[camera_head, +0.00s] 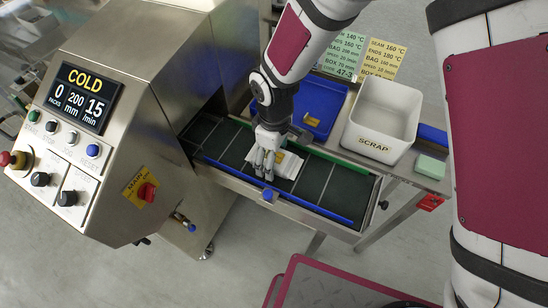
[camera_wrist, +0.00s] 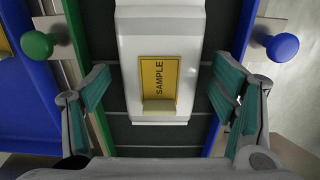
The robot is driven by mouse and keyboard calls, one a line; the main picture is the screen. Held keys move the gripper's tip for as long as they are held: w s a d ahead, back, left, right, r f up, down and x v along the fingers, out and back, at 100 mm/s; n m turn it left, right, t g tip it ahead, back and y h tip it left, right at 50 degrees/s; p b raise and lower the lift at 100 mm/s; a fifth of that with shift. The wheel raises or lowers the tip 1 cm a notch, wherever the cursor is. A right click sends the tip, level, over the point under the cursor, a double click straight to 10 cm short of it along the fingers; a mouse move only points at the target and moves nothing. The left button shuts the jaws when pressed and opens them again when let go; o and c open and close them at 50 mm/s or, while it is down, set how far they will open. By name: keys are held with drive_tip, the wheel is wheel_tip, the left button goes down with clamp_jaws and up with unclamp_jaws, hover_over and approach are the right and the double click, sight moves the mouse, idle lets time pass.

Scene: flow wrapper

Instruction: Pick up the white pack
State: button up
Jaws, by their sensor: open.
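The white pack (camera_wrist: 160,40) lies on the dark conveyor belt, with a yellow label reading SAMPLE on its top. In the head view the white pack (camera_head: 289,166) shows partly, with my gripper (camera_head: 265,172) above and in front of it. In the wrist view my gripper (camera_wrist: 162,103) is open. One teal-padded finger is on each side of the pack's near end, with a gap on both sides. The pack's far end runs out of the wrist view's top.
Green (camera_head: 320,153) and blue (camera_head: 318,212) rails edge the belt, with knobs outside them. A blue tray (camera_head: 325,100) with a yellow item and a white SCRAP bin (camera_head: 372,146) stand behind the belt. The steel wrapper machine (camera_head: 150,70) is at left.

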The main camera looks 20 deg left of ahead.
drive_tip(key=c, duration=1.3)
drive_tip(key=shift+o, duration=0.2)
drive_tip(key=shift+r, duration=1.55)
drive_tip(key=shift+s+r+b, duration=0.1)
drive_tip(key=shift+r+b, duration=0.1)
drive_tip(key=shift+b, duration=0.1)
drive_tip(key=s+d+r+b, duration=0.1)
drive_tip(key=s+d, duration=0.2)
drive_tip(key=s, duration=1.2)
drive_tip(key=shift+s+d+r, duration=0.2)
drive_tip(key=shift+d, duration=0.2)
